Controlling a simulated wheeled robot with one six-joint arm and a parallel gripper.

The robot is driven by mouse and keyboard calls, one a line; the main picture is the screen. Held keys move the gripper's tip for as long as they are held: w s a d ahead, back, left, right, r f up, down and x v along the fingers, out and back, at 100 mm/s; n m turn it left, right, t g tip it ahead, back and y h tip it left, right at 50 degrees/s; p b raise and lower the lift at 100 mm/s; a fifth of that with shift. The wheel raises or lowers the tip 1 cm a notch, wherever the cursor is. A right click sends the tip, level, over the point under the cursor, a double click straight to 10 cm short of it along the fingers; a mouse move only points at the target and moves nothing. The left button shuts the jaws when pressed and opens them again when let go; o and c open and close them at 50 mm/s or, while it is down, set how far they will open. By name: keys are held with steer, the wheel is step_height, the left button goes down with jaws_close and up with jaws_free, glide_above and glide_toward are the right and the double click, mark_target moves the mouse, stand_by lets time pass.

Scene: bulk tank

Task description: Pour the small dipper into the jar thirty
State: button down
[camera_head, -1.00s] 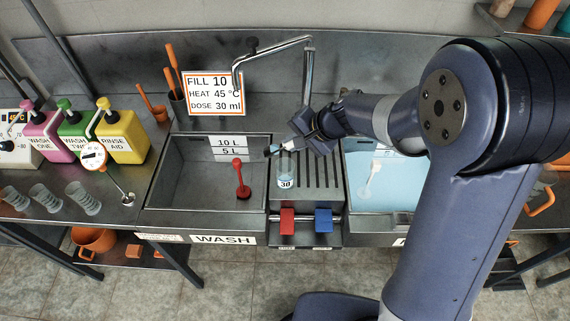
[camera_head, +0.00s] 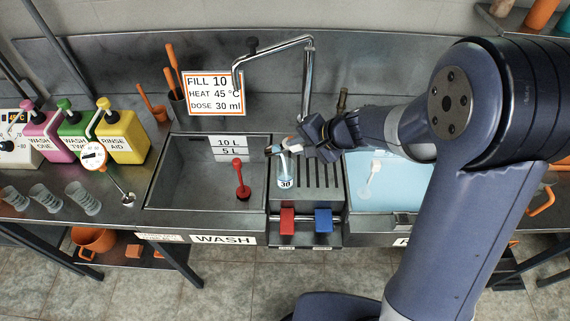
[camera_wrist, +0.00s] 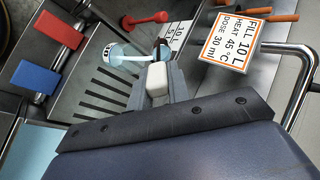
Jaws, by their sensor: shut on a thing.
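The jar thirty (camera_head: 285,182) is a small clear jar labelled 30. It stands upright on the grooved drainboard between the two basins. It also shows in the wrist view (camera_wrist: 108,54), with pale blue at and beside it; I cannot tell jar contents from falling liquid. My gripper (camera_head: 300,143) is shut on the small dipper (camera_head: 273,150), whose cup end is above the jar and looks tilted toward it. In the wrist view the dipper's white handle (camera_wrist: 157,76) sits between the fingers. The dipper's cup is small and partly hidden there.
The empty-looking wash basin (camera_head: 190,180) with a red plug (camera_head: 239,175) lies left of the jar. A water-filled basin (camera_head: 390,190) lies right. A tap (camera_head: 307,80) and a sign (camera_head: 213,93) stand behind. Red (camera_head: 287,221) and blue (camera_head: 323,221) pedals are in front.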

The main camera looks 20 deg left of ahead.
steer(key=shift+s+d+f+y+b, duration=0.1)
steer(key=shift+d+f+y+b, duration=0.25)
steer(key=shift+f+y+b, duration=0.25)
steer(key=shift+d+f+t+b, duration=0.1)
steer(key=shift+f+t+b, duration=0.25)
steer(key=shift+b, duration=0.2)
steer(key=shift+s+d+f+y+b, duration=0.1)
steer(key=shift+d+f+y+b, duration=0.2)
steer(key=shift+b, duration=0.55)
steer(key=shift+s+d+f+t+y+b, duration=0.1)
steer(key=shift+d+f+t+y+b, duration=0.3)
steer(key=shift+b, duration=0.9)
steer(key=shift+s+d+f+g+y+b, duration=0.15)
steer(key=shift+f+y+b, duration=0.5)
steer(key=shift+b, duration=0.65)
steer(key=shift+d+f+t+y+b, duration=0.35)
steer(key=shift+y+b, duration=0.3)
steer(key=shift+b, duration=0.65)
steer(key=shift+s+d+f+y+b, duration=0.2)
steer(key=shift+d+f+y+b, duration=0.5)
steer(key=shift+b, duration=2.7)
steer(key=shift+d+f+t+y+b, duration=0.1)
steer(key=shift+f+t+y+b, duration=0.8)
steer(key=shift+b, duration=3.75)
steer(key=r+g+h+p, duration=0.1)
steer(key=p, duration=0.5)
steer(key=a+r+g+h+p, duration=0.1)
steer(key=p, duration=0.6)
steer(key=shift+w+a+r, duration=0.1)
steer(key=shift+r, duration=0.3)
